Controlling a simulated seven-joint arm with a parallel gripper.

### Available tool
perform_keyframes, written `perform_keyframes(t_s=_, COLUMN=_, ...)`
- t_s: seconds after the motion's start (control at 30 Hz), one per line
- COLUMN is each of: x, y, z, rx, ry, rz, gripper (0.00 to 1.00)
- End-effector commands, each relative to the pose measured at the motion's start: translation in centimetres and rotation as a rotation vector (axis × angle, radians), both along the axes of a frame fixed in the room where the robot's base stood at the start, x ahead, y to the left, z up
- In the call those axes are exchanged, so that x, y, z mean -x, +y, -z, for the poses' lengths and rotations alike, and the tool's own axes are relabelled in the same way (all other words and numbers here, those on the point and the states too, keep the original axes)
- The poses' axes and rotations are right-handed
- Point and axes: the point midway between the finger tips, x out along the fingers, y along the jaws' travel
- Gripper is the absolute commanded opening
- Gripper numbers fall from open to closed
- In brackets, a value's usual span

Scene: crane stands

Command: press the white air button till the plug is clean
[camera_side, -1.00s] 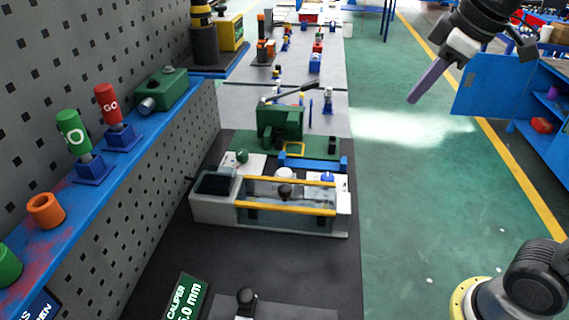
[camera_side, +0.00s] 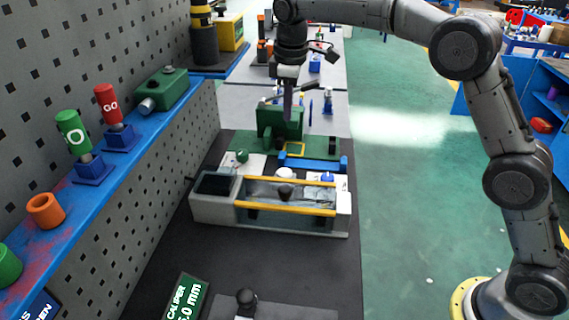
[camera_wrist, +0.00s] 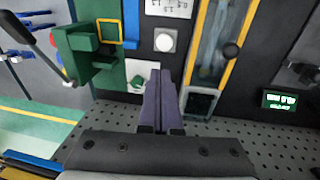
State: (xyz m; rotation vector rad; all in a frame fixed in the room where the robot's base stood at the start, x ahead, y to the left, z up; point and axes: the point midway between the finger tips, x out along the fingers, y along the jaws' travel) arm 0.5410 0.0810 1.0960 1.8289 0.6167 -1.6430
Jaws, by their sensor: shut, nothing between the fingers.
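A white round button (camera_side: 284,173) stands just behind the grey trough with yellow rails (camera_side: 290,208). In the wrist view the button (camera_wrist: 164,42) sits on a dark panel. The fingers (camera_wrist: 160,85) also show in the wrist view.
The green machine (camera_side: 279,124) with a lever stands behind the button. A green knob (camera_side: 242,156) is left of the button and a blue one (camera_side: 327,176) right. A pegboard wall with a blue shelf (camera_side: 120,170) borders the left. The dark mat (camera_side: 250,260) in front is largely bare.

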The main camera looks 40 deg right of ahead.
Motion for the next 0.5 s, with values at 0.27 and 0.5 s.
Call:
perform_keyframes(t_s=0.27, x=-0.2, y=0.8, z=2.8, rx=0.009, ry=0.050, rz=-0.014, gripper=0.00)
perform_keyframes(t_s=0.5, x=-0.2, y=0.8, z=2.8, rx=0.009, ry=0.050, rz=-0.014, gripper=0.00)
